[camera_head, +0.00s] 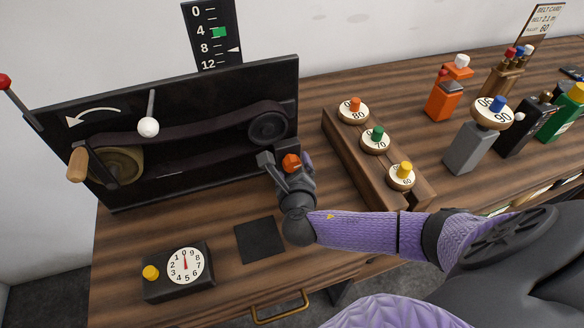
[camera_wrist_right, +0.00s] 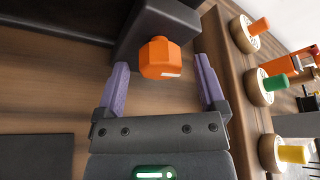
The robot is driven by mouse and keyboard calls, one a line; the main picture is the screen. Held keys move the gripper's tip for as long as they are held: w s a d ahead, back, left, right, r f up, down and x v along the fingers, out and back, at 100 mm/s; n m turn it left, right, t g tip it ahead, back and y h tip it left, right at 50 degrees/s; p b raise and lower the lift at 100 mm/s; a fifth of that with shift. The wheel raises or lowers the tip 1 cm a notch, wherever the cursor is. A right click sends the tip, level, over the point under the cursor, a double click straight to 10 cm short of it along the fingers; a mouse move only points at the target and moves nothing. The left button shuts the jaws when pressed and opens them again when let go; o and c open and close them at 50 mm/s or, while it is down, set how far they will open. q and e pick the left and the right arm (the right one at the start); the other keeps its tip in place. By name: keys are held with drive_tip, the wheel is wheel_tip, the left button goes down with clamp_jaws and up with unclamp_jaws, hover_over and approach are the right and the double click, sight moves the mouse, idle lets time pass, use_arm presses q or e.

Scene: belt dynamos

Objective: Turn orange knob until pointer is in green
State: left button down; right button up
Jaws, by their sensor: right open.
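The orange knob (camera_head: 291,162) sits at the front of a dark block at the right end of the black belt panel. My right gripper (camera_head: 284,158) is around it, open. In the right wrist view the knob (camera_wrist_right: 160,58) lies between the tips of the two purple fingers (camera_wrist_right: 163,82), with a gap on each side. The black scale (camera_head: 210,35) behind the panel reads 0 to 12. Its green mark (camera_head: 219,32) lies just below 4. The white pointer (camera_head: 234,49) is at about 8, below the green. My left gripper is not in view.
A wooden block (camera_head: 365,155) with orange, green and yellow knobs stands to the right. A dial box (camera_head: 180,272) and a dark square pad (camera_head: 259,240) lie in front. A wooden-handled crank (camera_head: 78,165) is on the panel's left. Several bottle-like objects stand farther right.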

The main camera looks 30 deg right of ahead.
drive_tip(key=shift+w+d+f, duration=0.15)
drive_tip(key=shift+w+d, duration=0.15)
drive_tip(key=shift+w, duration=0.2)
clamp_jaws()
